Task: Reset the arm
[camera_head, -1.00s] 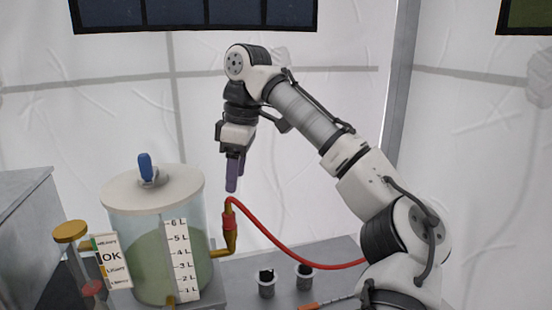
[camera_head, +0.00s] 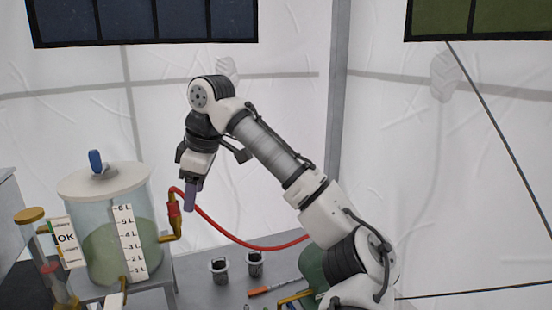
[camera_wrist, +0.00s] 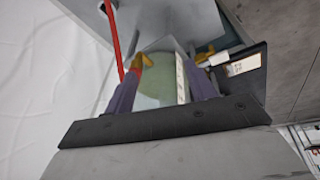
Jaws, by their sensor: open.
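My gripper (camera_head: 190,196) hangs from the raised, bent arm in the head view, pointing down, in front of the red hose and just right of the clear tank (camera_head: 105,225). In the wrist view its two purple fingers (camera_wrist: 163,92) stand wide apart with nothing between them. The tank, holding green liquid, shows beyond the fingers there. It has a litre scale (camera_head: 130,243) and a pale lid with a blue knob (camera_head: 96,161).
A red hose (camera_head: 245,243) runs from the brass outlet (camera_head: 172,222) towards my arm. A gauge tube with an OK label (camera_head: 66,238) stands left of the tank.

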